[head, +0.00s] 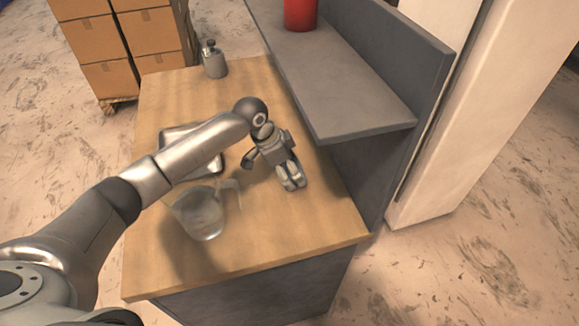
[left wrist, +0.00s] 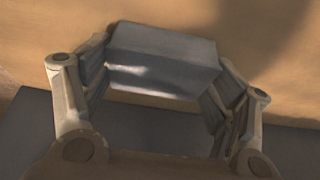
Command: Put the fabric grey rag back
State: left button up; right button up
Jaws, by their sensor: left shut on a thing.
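My left gripper (head: 287,176) is over the right part of the wooden tabletop, beside the grey shelf unit. In the left wrist view it is shut on a smooth grey block-shaped thing (left wrist: 162,57), which I take to be the grey rag. The rag lies across between the two fingers, with wood surface behind it. In the head view I cannot clearly tell the rag from the grey gripper parts. Whether the rag touches the tabletop is unclear. My right gripper is not in view.
A clear glass jug (head: 203,214) stands on the wooden table (head: 290,232), left of my gripper. A metal tray (head: 180,133) lies partly under my arm. A grey bottle (head: 214,62) stands at the back. A red container (head: 300,13) is on the grey shelf (head: 345,90).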

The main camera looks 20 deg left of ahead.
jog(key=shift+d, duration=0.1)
pick_arm(q)
jog(key=o, duration=0.9)
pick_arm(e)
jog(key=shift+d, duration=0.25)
pick_arm(q)
jog(key=shift+o, duration=0.2)
jog(key=b+v, duration=0.1)
jog(key=v, duration=1.1)
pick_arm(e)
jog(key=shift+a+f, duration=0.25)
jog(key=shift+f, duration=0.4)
pick_arm(q)
jog(key=shift+w+r, duration=0.1)
jog(key=shift+r, duration=0.1)
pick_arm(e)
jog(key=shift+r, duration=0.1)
